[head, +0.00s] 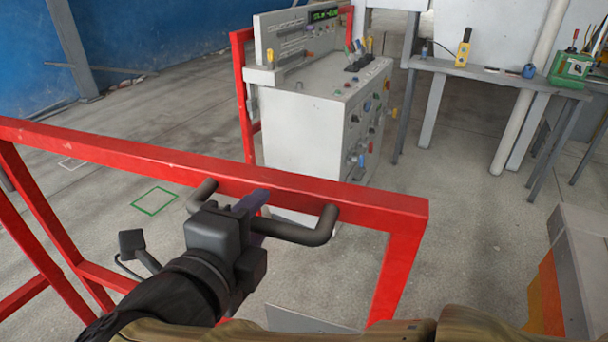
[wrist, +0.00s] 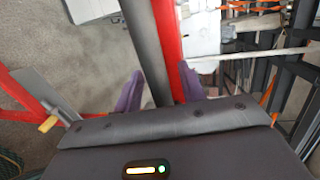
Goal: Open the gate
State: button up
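The gate is a red metal frame (head: 110,145) whose top rail crosses the head view; the rail also shows in the wrist view (wrist: 167,40). A dark bracket-shaped handle (head: 318,230) is fixed to this rail on my side. In the wrist view the handle (wrist: 143,35) runs as a dark bar beside the red rail. My gripper (head: 248,206) is at the middle of the handle. Its purple fingers (wrist: 160,82) stand apart, one on each side of the bar, with a visible gap on the left. Contact on the right side cannot be told.
A white control cabinet (head: 305,135) with knobs and levers stands beyond the gate. A grey table (head: 495,76) with tools is at the back right. A grey and orange box (head: 580,270) is at the lower right. A green square (head: 154,201) marks the floor; floor between is clear.

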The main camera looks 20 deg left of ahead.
jog(key=shift+w+d, duration=0.1)
jog(key=b+v, duration=0.1)
jog(key=v, duration=1.1)
jog(key=shift+b, duration=0.35)
